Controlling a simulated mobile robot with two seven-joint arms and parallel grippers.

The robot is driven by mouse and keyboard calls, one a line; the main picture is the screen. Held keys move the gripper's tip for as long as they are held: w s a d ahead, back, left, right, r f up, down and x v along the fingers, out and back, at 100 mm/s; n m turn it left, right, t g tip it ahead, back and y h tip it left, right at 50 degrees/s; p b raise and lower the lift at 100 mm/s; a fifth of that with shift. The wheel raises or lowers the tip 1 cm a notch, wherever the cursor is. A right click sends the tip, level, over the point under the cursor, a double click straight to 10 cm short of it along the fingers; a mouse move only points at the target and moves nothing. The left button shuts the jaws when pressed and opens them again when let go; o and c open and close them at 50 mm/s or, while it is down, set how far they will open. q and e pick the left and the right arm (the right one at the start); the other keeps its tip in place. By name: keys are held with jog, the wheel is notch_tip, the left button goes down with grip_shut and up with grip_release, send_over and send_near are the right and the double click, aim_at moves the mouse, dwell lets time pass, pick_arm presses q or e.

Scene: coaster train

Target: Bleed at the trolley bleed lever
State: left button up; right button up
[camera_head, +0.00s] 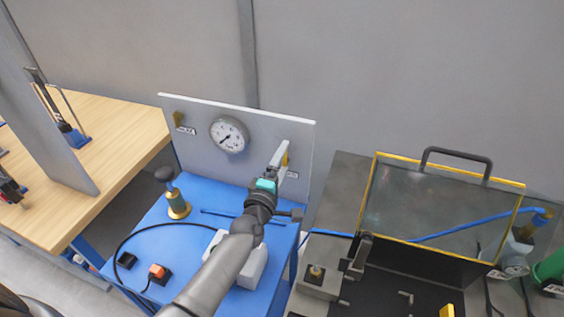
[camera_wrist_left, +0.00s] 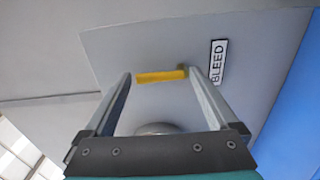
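The yellow bleed lever (camera_head: 285,159) sits on the right part of the grey upright panel (camera_head: 250,112), partly hidden by my left gripper (camera_head: 279,157). In the left wrist view the lever (camera_wrist_left: 162,76) lies crosswise between the fingertips of my left gripper (camera_wrist_left: 158,78). The fingers are apart, one on each side of it. The lever's right end is close to the right fingertip; I cannot tell whether they touch. A plate reading BLEED (camera_wrist_left: 217,62) is just right of the lever. My right gripper is not in view.
A brass valve with a dark knob (camera_head: 177,205) and an orange switch (camera_head: 157,272) are on the blue trolley top (camera_head: 205,192). A yellow-edged clear guard (camera_head: 440,200) stands at right.

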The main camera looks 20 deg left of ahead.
pick_arm(q)
jog(key=shift+o, duration=0.3)
jog(key=shift+s, duration=0.1)
jog(key=shift+s+f, duration=0.1)
jog(key=shift+s, duration=0.15)
jog(key=s, duration=1.4)
jog(key=shift+s+d, duration=0.3)
jog(key=shift+d, duration=0.15)
